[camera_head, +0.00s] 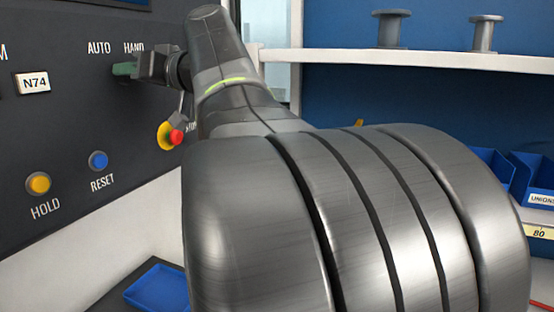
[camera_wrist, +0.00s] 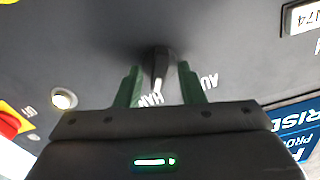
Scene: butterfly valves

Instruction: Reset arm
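My gripper (camera_head: 124,69) is at the dark control panel (camera_head: 80,130), close to the AUTO and HAND labels, reached by my arm from the right. In the wrist view, its two green fingers (camera_wrist: 158,85) are apart, one on each side of a dark selector knob (camera_wrist: 160,66) with a pale marking line. A gap shows between each finger and the knob, so the fingers do not appear to touch it. The knob is hidden behind my gripper in the head view.
The panel also bears a yellow HOLD button (camera_head: 38,183), a blue RESET button (camera_head: 98,160) and a red stop button (camera_head: 176,137) on yellow. A blue tray (camera_head: 160,288) lies below. A white shelf (camera_head: 420,60) and blue bins (camera_head: 532,178) stand at right.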

